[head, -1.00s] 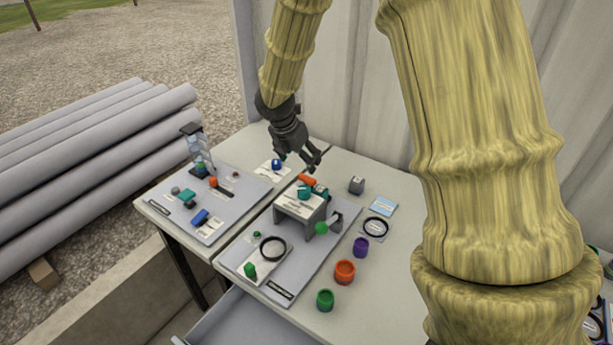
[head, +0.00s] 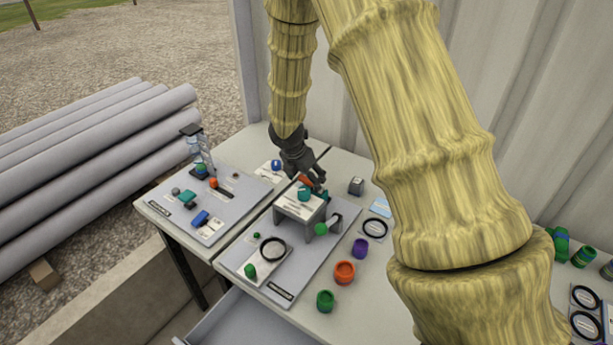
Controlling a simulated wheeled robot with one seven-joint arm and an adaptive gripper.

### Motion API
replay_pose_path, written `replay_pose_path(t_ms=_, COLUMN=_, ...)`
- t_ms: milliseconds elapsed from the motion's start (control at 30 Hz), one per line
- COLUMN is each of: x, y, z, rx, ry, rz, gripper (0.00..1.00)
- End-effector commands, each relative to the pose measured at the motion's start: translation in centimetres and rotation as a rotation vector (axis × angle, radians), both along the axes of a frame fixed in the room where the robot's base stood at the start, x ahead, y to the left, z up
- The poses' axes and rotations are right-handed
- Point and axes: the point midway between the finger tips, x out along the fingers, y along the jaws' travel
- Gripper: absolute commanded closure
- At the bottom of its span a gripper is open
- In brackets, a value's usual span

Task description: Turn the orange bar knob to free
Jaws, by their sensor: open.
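The orange bar knob (head: 305,181) is on the right-hand board (head: 245,272), behind the small light-grey bridge-like stand (head: 300,207). Only part of it shows, as my gripper's fingers partly cover it. My gripper (head: 316,186) is open and points down at the knob, with its fingers close over or around it. I cannot tell whether they touch it. The knob's markings are too small or hidden to read.
A teal knob (head: 304,194) stands on the grey stand, close to my fingers. A grey block (head: 356,186) lies to the right. Purple (head: 360,249), orange (head: 344,271) and green (head: 325,300) cups stand along the right side. Another board (head: 167,221) with small parts lies left. A corrugated wall rises behind.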

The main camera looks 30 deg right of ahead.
Motion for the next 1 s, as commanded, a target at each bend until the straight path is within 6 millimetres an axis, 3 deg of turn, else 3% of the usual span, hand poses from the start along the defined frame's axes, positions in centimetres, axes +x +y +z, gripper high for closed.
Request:
replay_pose_path(t_ms=233, x=0.02, y=-0.01, z=-0.01, rx=0.0, ry=0.0, rz=0.0, gripper=0.27)
replay_pose_path(t_ms=400, x=0.01, y=-0.01, z=-0.01, rx=0.0, ry=0.0, rz=0.0, gripper=0.58)
replay_pose_path(t_ms=500, x=0.01, y=-0.01, z=-0.01, rx=0.0, ry=0.0, rz=0.0, gripper=0.71)
replay_pose_path(t_ms=1000, x=0.12, y=0.01, z=0.38, rx=0.0, ry=0.001, rz=-0.125, gripper=0.7)
